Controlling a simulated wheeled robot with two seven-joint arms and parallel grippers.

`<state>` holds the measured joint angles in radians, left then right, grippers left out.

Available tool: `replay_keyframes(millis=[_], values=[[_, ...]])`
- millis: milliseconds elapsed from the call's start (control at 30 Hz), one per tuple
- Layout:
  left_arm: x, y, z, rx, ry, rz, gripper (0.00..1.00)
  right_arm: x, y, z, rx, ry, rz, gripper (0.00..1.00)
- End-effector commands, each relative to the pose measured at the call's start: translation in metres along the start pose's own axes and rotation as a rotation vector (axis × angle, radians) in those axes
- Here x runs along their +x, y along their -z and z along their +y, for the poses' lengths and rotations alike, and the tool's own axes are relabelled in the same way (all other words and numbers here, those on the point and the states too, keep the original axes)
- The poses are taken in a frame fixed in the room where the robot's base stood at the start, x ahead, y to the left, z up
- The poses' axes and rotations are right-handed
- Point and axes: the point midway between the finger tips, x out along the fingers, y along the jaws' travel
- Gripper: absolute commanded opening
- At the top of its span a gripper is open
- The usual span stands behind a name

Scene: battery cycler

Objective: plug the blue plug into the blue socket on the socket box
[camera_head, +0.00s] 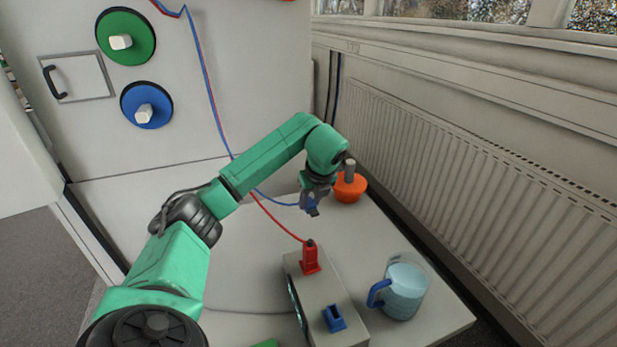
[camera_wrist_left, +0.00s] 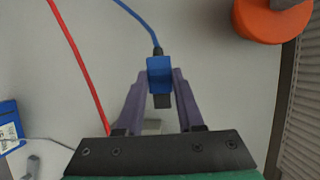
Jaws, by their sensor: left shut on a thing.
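My left gripper (camera_head: 312,208) is shut on the blue plug (camera_head: 308,201), in the air over the back of the table. In the left wrist view the blue plug (camera_wrist_left: 160,74) sits between the two purple fingers of the left gripper (camera_wrist_left: 160,95), with its blue cable running up and away. The socket box (camera_head: 322,292) is a grey box nearer the front of the table. Its blue socket (camera_head: 334,318) is at the near end and looks empty. A red plug (camera_head: 310,258) with a red cable stands in the far end of the box. The plug is apart from the box.
A clear jug with a blue handle (camera_head: 403,290) stands close to the right of the box. An orange object with a grey knob (camera_head: 350,188) sits at the table's back, beside the gripper. A radiator (camera_head: 480,190) runs along the right.

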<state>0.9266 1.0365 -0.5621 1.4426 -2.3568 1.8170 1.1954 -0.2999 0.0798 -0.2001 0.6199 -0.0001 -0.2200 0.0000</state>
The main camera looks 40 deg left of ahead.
Motion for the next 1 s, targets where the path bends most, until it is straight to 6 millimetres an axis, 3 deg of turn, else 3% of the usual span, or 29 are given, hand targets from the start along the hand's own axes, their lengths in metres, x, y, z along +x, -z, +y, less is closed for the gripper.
replay_keyframes(millis=[100, 267, 800, 1000], values=[[0.014, 0.009, -0.001, -0.297, -0.124, 0.005, 0.0, -0.008, 0.001, -0.001, 0.0, 0.001, 0.0, 0.67], [0.027, 0.016, 0.002, -0.502, -0.208, 0.003, 0.0, -0.01, 0.001, -0.001, 0.0, 0.001, 0.0, 0.67], [0.068, 0.033, 0.002, -0.516, -0.213, 0.004, 0.0, 0.029, -0.003, -0.001, 0.0, 0.001, 0.0, 0.67], [0.072, 0.035, 0.003, -0.516, -0.212, 0.004, 0.0, 0.032, -0.003, -0.001, 0.0, 0.001, 0.0, 0.67]])
